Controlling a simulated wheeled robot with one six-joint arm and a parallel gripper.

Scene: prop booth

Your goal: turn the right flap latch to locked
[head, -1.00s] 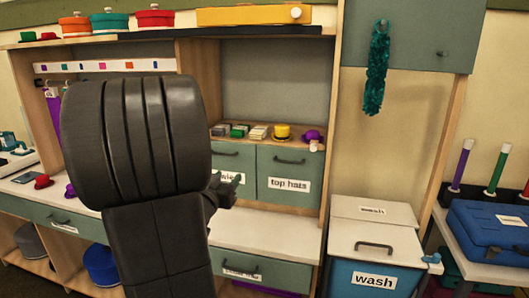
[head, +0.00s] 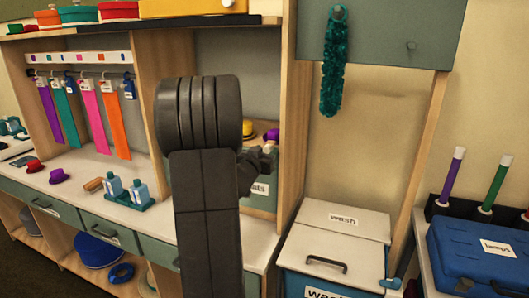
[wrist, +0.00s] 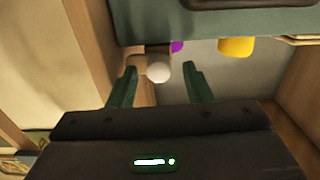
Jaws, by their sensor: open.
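A latch with a round white knob (wrist: 158,71) and a brown part behind it shows in the wrist view, at the cabinet's wooden upright. In the head view its pale end (head: 268,147) shows just by my gripper (head: 257,168), below a purple hat. In the wrist view, my gripper (wrist: 160,80) is open, one green finger on each side of the knob. I cannot tell whether the fingers touch it or which way the latch points. The "top hats" flap (head: 262,203) is mostly hidden behind my arm in the head view.
A purple hat (wrist: 177,46) and a yellow hat (wrist: 236,46) sit close beyond the latch. The wash bin (head: 340,222) stands to the right of the cabinet, with a blue case (head: 480,245) further right. Open wall (head: 365,155) lies above the bin.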

